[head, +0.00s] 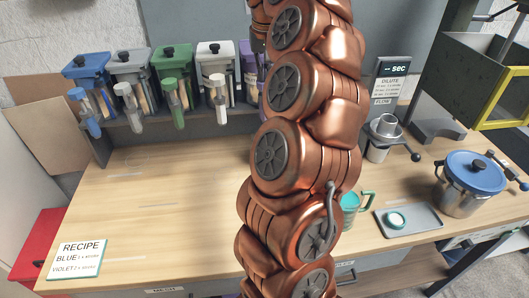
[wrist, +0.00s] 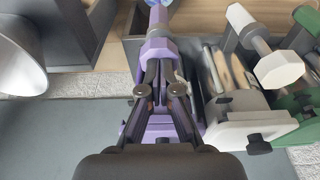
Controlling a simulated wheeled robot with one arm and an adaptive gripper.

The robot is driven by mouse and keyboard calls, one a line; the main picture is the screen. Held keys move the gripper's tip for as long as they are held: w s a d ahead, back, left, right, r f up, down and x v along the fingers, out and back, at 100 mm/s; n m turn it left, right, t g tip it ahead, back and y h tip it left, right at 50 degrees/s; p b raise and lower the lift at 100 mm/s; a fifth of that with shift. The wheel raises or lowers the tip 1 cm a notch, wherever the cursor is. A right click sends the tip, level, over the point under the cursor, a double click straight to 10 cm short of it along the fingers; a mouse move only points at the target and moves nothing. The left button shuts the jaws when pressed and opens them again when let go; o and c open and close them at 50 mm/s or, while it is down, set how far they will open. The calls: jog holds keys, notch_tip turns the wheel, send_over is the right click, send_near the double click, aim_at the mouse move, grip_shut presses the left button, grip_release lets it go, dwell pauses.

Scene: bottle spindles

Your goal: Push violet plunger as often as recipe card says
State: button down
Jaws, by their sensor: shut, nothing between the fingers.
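The recipe card (head: 77,258) lies at the front left of the bench. It lists blue and violet; the violet line appears to read 2 strokes, and the blue number is too small to be sure of. The violet dispenser (head: 248,62) stands at the right end of the dispenser row, mostly hidden behind my copper arm. In the wrist view the violet plunger (wrist: 157,47) is straight beyond my fingertips. My gripper (wrist: 157,78) is shut and empty, over the violet dispenser body (wrist: 158,130). Whether the fingertips touch the plunger I cannot tell.
White (head: 218,85), green (head: 175,90), grey and blue (head: 86,85) dispensers stand left of the violet one. The white plunger (wrist: 278,70) is close beside my gripper. A teal mug (head: 349,205), tray (head: 410,225) and blue-lidded pot (head: 465,185) stand right. The bench's left middle is clear.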

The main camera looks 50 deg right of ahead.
jog(key=shift+f, duration=0.5)
jog(key=shift+r, duration=0.1)
jog(key=shift+w+d+p+v, duration=0.15)
jog(key=shift+p+v, duration=0.2)
jog(key=shift+v, duration=0.45)
jog(key=shift+w+d+p+v, duration=0.1)
jog(key=shift+p+v, duration=0.3)
jog(key=shift+v, duration=0.45)
jog(key=shift+w+d+p+v, duration=0.15)
jog(key=shift+p+v, duration=0.2)
jog(key=shift+v, duration=0.45)
jog(key=shift+r, duration=0.1)
jog(key=shift+s+a+b+x, duration=0.1)
jog(key=shift+s+b+x, duration=0.05)
jog(key=shift+b+x, duration=0.7)
jog(key=shift+s+a+b+x, duration=0.15)
jog(key=shift+b+x, duration=0.45)
jog(key=shift+x, duration=0.3)
jog(key=shift+s+a+b+x, duration=0.1)
jog(key=shift+b+x, duration=0.65)
jog(key=shift+x, duration=0.15)
jog(key=shift+w+d+p+v, duration=0.15)
jog(key=shift+p+v, duration=0.35)
jog(key=shift+v, duration=0.35)
jog(key=shift+w+d+p+v, duration=0.1)
jog(key=shift+p+v, duration=0.4)
jog(key=shift+v, duration=0.35)
jog(key=shift+w+d+p+v, duration=0.15)
jog(key=shift+p+v, duration=0.35)
jog(key=shift+v, duration=0.35)
